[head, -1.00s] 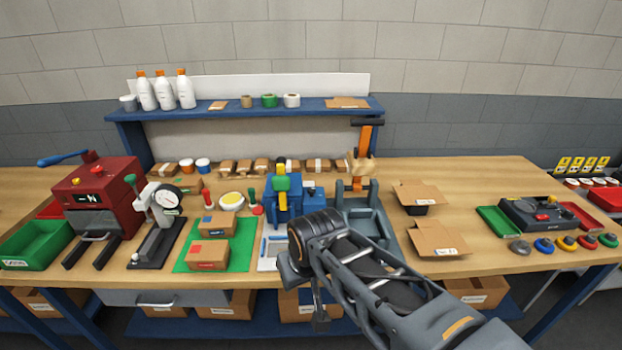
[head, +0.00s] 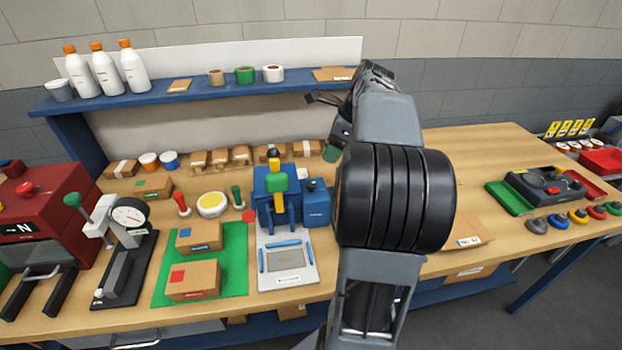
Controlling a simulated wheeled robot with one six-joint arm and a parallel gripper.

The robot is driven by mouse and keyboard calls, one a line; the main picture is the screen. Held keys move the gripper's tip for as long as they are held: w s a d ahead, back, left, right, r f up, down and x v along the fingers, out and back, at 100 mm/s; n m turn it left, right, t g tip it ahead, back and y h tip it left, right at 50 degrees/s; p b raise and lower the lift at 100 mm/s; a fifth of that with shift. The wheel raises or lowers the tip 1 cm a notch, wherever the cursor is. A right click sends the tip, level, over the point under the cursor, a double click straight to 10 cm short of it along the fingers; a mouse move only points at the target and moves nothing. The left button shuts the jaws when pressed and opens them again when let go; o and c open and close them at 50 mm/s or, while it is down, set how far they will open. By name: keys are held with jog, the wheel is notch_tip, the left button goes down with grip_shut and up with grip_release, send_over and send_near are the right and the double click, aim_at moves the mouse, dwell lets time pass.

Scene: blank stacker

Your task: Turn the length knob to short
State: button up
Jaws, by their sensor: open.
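I cannot pick out a knob marked for length. The blue machine (head: 283,207) with a green and yellow part stands mid-bench, with a smaller blue block (head: 316,204) at its right and a white plate in front. The red machine (head: 40,215) at the far left has a dark panel marked N and a red button on top. A black device (head: 542,188) with small red parts stands at the right. My gripper (head: 328,122) is raised right of the blue machine, near the shelf's right end. It is open, apart from these machines, and partly hidden by my arm.
A gauge stand (head: 122,240) and a green mat (head: 232,262) with two boxes lie left of the blue machine. The blue shelf (head: 200,95) holds bottles and tape rolls. Several coloured knob-like pieces (head: 570,221) line the right front. My arm hides the bench right of centre.

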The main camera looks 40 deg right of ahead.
aim_at(312, 183)
jog(key=x, duration=1.2)
jog(key=shift+a+b, duration=0.1)
jog(key=shift+b, duration=0.2)
jog(key=c, duration=0.9)
